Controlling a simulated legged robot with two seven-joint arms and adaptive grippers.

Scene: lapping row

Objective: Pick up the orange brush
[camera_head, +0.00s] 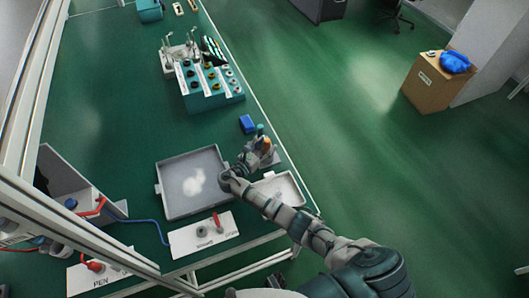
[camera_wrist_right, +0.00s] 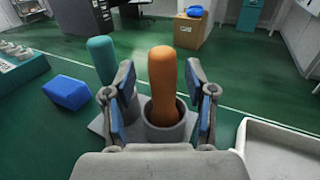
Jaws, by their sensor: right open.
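The orange brush (camera_wrist_right: 162,80) stands upright in a grey cup of a holder (camera_wrist_right: 165,125) in the right wrist view. In the head view a small orange part of the brush (camera_head: 267,143) shows beside my right gripper (camera_head: 262,150). My right gripper (camera_wrist_right: 162,105) is open, with one blue-padded finger on each side of the orange brush and gaps on both sides. The brush's lower end is hidden inside the cup. A teal-handled brush (camera_wrist_right: 102,60) stands just left of it, outside the left finger. My left gripper is not in view.
A blue block (camera_wrist_right: 67,92) lies left of the holder. A white tray (camera_wrist_right: 275,150) is close on the right. In the head view a larger grey tray (camera_head: 165,205) and a teal rack (camera_head: 212,102) share the green bench. The bench edge lies just beyond the holder.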

